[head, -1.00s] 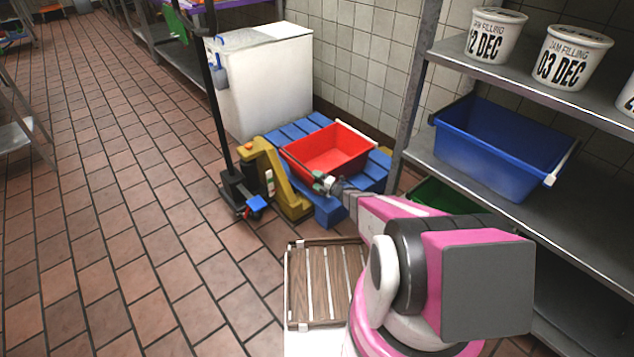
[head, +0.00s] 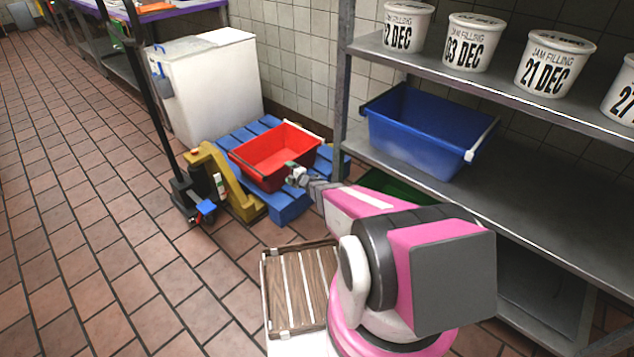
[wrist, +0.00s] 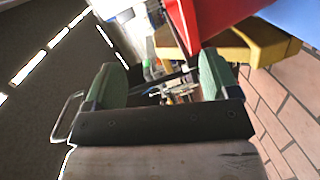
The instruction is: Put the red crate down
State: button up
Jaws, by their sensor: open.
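The red crate (head: 262,160) rests upright on the blue pallet (head: 290,207) in the head view. My gripper (head: 297,174) is at the crate's near right side, close to its wall; I cannot tell whether it touches. In the wrist view my gripper (wrist: 161,80) shows two green-padded fingers spread apart with nothing held between them. Part of the red crate (wrist: 215,15) shows beyond the fingers at the top of the wrist view.
A yellow pallet truck (head: 228,180) with a tall black handle stands left of the pallet. A metal shelf (head: 480,195) at right holds a blue crate (head: 425,135) and white tubs (head: 474,42). A wooden slatted crate (head: 300,290) is at the front. Tiled floor at left is clear.

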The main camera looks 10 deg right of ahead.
jog(key=s+d+r+m+g+h, duration=0.5)
jog(key=s+d+r+m+h, duration=0.55)
jog(key=m, duration=0.35)
jog(key=s+a+r+m+g+y, duration=0.1)
jog(key=s+r+m+g, duration=0.3)
jog(key=s, duration=0.6)
jog(key=s+r+m+g+y, duration=0.1)
jog(key=s+r+m+g, duration=0.3)
jog(key=s, duration=0.7)
notch_tip(320, 180, up, 3)
jog(key=shift+a+f+g, duration=0.1)
jog(key=shift+a+g, duration=0.3)
jog(key=shift+g, duration=0.1)
